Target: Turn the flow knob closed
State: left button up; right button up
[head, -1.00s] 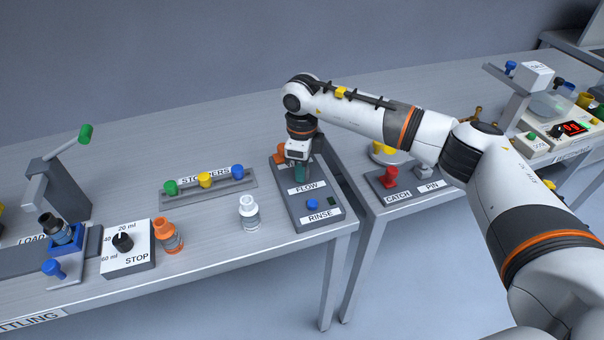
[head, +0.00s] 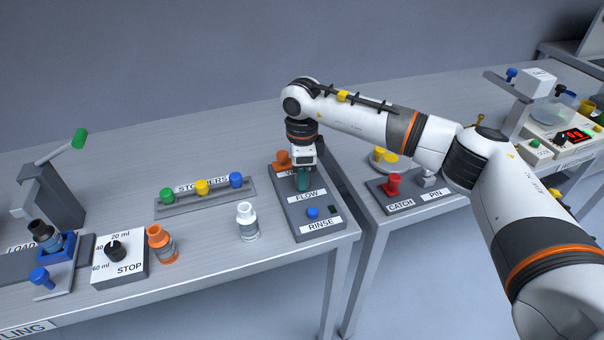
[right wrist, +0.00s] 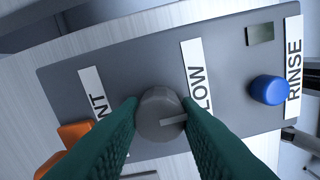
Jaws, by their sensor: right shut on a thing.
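My right gripper (right wrist: 160,118), with green fingers, is shut on the knob from both sides. In the head view the right gripper (head: 303,182) points down over the panel and hides the knob. My left gripper is in neither view.
On the same panel are a blue button (right wrist: 269,90) by the RINSE label and an orange part (head: 283,159). A white bottle (head: 247,222) and an orange bottle (head: 161,244) stand left of it. A second table with a red knob (head: 392,186) is to the right.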

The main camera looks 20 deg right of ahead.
jog(key=shift+r, duration=0.1)
jog(key=o, duration=1)
notch_tip(320, 180, up, 12)
jog(key=shift+f+b, duration=0.1)
jog(key=shift+b, duration=0.65)
